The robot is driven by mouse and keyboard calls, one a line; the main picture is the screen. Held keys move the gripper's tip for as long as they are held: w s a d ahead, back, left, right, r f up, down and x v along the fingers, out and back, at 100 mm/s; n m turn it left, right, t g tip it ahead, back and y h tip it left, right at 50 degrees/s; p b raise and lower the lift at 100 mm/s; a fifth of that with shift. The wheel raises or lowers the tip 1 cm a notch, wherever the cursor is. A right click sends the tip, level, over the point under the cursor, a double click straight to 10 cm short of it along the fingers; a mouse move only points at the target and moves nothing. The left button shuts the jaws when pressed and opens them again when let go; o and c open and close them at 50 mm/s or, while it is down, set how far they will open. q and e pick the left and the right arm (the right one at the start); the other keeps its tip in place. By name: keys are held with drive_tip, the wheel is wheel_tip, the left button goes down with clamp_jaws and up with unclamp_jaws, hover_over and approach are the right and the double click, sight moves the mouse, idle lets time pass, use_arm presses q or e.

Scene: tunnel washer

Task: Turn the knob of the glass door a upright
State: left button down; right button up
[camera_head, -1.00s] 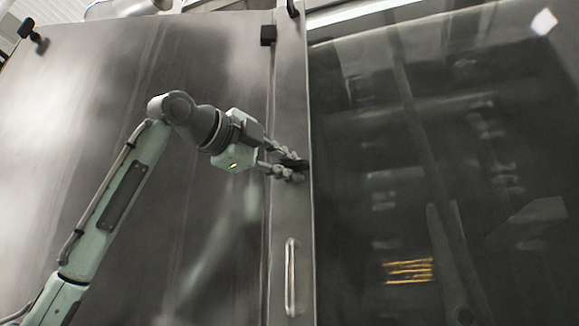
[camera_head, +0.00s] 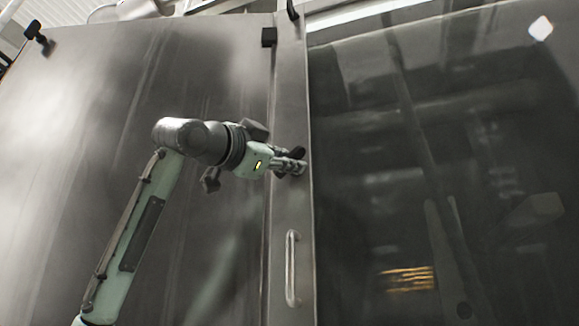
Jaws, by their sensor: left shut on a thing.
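The glass door (camera_head: 420,190) is the large dark pane that fills the right half of the view. A black knob (camera_head: 299,153) sits on the metal frame strip at the door's left edge. My left gripper (camera_head: 297,166) is at the knob, with its fingers shut on it and partly hiding it. The knob's exact angle is hard to tell behind the fingers. My right gripper is not in view.
A vertical metal handle (camera_head: 291,268) is fixed on the frame strip (camera_head: 290,215) below the knob. A smooth metal panel (camera_head: 90,160) spans the left. Small black fittings (camera_head: 268,37) sit near the top.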

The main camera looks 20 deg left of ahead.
use_arm(q)
drive_tip(key=n+t+y+b, duration=0.1)
drive_tip(key=n, duration=0.2)
drive_tip(key=n+t+y+b, duration=0.1)
drive_tip(key=n+y, duration=0.1)
drive_tip(key=n, duration=0.2)
drive_tip(key=shift+d+f, duration=0.1)
drive_tip(key=shift+n+t+y+b, duration=0.15)
drive_tip(key=shift+n+y+b, duration=0.2)
drive_tip(key=shift+n+y, duration=0.85)
drive_tip(key=shift+n+t+y+b, duration=0.15)
drive_tip(key=shift+n+y+b, duration=0.2)
drive_tip(key=shift+n, duration=1.65)
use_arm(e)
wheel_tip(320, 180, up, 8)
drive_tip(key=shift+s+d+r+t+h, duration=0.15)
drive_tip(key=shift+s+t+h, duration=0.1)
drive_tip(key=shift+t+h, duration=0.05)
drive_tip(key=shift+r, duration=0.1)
use_arm(q)
drive_tip(key=c, duration=1.6)
unclamp_jaws()
drive_tip(key=v, duration=1.2)
